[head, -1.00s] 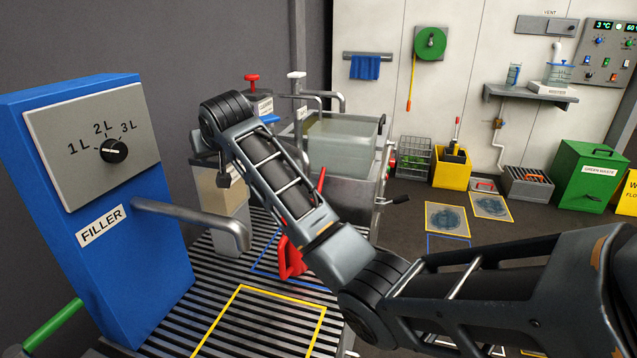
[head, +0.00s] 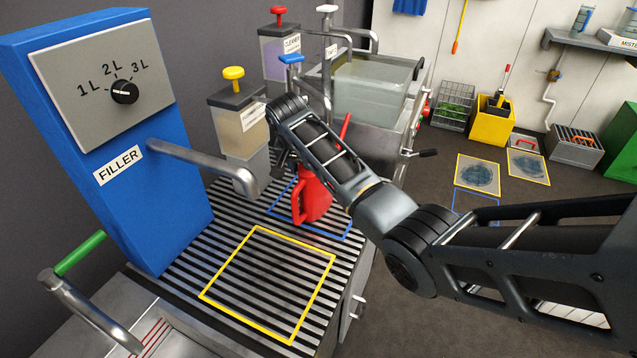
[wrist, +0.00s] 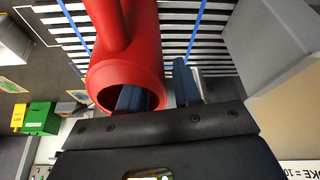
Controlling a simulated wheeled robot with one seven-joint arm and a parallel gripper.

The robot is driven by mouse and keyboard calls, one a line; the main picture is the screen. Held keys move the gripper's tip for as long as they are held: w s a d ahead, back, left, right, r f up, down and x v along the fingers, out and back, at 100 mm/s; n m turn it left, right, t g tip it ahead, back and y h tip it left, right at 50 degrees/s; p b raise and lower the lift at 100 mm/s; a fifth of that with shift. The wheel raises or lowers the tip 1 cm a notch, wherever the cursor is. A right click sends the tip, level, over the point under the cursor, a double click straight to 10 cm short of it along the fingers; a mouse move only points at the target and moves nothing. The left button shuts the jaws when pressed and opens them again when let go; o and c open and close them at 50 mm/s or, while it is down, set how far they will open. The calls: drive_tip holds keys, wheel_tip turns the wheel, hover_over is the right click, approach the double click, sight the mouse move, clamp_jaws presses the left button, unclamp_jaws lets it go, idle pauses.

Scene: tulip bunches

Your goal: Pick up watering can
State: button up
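The red watering can (head: 312,200) stands on the slatted metal grating inside a blue outlined square (head: 335,234). Its upper part is partly hidden behind my arm in the head view. In the wrist view the red can (wrist: 128,50) is close up, with its round open mouth toward my gripper (wrist: 158,90). One blue-grey finger shows within the mouth and the other outside it, with the rim between them. The fingers are apart and I see no firm grip. In the head view my gripper is mostly hidden behind my wrist, just above the can.
The blue filler (head: 100,150) with its dial and spout stands left of the can. A yellow outlined square (head: 318,283) on the grating in front is empty. Dispensers with yellow (head: 234,73) and red tops and a water tank (head: 372,95) stand behind the can.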

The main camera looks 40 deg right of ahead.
drive_tip(key=shift+x, duration=0.9)
drive_tip(key=shift+a, duration=0.1)
clamp_jaws()
idle(0.5)
drive_tip(key=shift+r, duration=0.1)
